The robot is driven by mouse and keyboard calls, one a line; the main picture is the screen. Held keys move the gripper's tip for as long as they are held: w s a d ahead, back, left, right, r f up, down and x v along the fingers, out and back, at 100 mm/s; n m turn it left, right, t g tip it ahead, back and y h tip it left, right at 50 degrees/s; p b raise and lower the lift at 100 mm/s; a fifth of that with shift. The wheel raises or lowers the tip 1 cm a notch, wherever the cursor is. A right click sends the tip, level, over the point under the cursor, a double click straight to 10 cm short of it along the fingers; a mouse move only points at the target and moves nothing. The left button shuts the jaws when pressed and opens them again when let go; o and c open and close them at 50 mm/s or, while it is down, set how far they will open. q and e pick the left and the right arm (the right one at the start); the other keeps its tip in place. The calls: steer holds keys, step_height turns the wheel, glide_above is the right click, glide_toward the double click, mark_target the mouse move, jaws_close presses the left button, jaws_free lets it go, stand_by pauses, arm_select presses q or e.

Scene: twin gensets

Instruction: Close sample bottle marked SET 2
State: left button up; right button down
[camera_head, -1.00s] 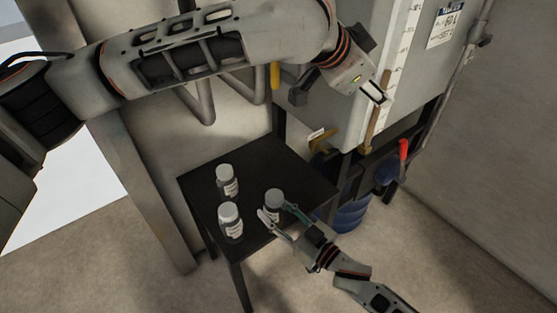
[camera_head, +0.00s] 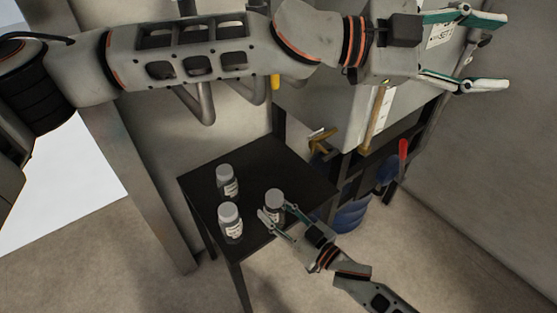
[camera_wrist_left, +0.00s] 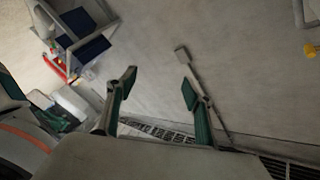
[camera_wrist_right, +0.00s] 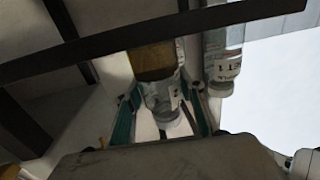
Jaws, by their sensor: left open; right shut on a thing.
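Three small sample bottles stand on a black side table (camera_head: 300,170) in the head view. Two have pale caps: the back left bottle (camera_head: 227,180) and the front left bottle (camera_head: 230,222). The third bottle (camera_head: 274,200), at the right, has a darker grey top; whether it is capped I cannot tell. My right gripper (camera_head: 276,214) is shut on this third bottle. In the right wrist view its fingers (camera_wrist_right: 160,108) are on either side of a bottle (camera_wrist_right: 162,92). My left gripper (camera_head: 490,48) is open and empty, high before the cabinet.
A grey cabinet (camera_head: 330,100) stands behind the table, with a brass valve (camera_head: 322,138) under it. A red handle (camera_head: 403,150) and a blue drum (camera_head: 350,216) are to the right. Open floor (camera_head: 450,240) lies at the lower right.

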arm_select(q)
steer(key=s+a+f+m+g+y, duration=0.1)
steer(key=s+f+m+g+y, duration=0.15)
steer(key=s+f, duration=0.2)
steer(key=n+t+y, duration=0.2)
steer(key=t+y, duration=0.3)
steer(key=y, duration=1.1)
glide_above(274, 196)
steer(key=s+d, duration=0.1)
step_height(274, 196, down, 23)
steer(key=shift+s+r+m, duration=0.15)
steer(key=shift+r+m, duration=0.05)
steer(key=shift+m, duration=0.05)
steer(key=f, duration=0.8)
steer(key=w+f, duration=0.1)
steer(key=f, duration=0.3)
steer(key=shift+w+a, duration=0.1)
steer(key=shift+a, duration=0.3)
